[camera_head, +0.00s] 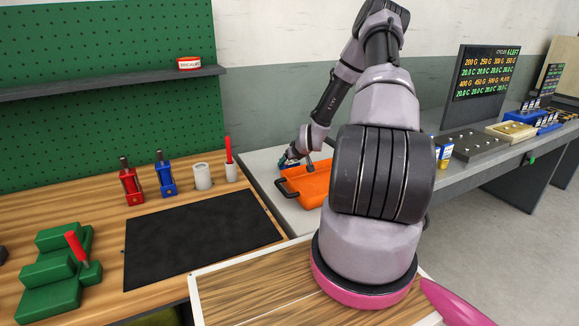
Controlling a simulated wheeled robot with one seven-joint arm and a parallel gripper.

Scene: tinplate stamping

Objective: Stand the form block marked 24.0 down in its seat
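I cannot make out a form block marked 24.0; no such marking is readable. Small blue-and-white labelled blocks (444,153) stand on the grey bench just right of my arm, their labels too small to read. My gripper (289,160) is small and far off, low at the back left of an orange tray (308,184) with a dark handle. Whether it is open or shut, or holds anything, cannot be told. My arm covers the tray's right part and the bench behind it. I cannot identify the seat; a dark plate with studs (476,144) lies further right.
The grey bench (262,160) runs to the right, with a yellow tray (511,131), blue holders (532,117) and a display board (484,72). The wooden bench at left carries a black mat (200,238), red and blue tools, a pale cylinder (202,176) and green blocks (50,272).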

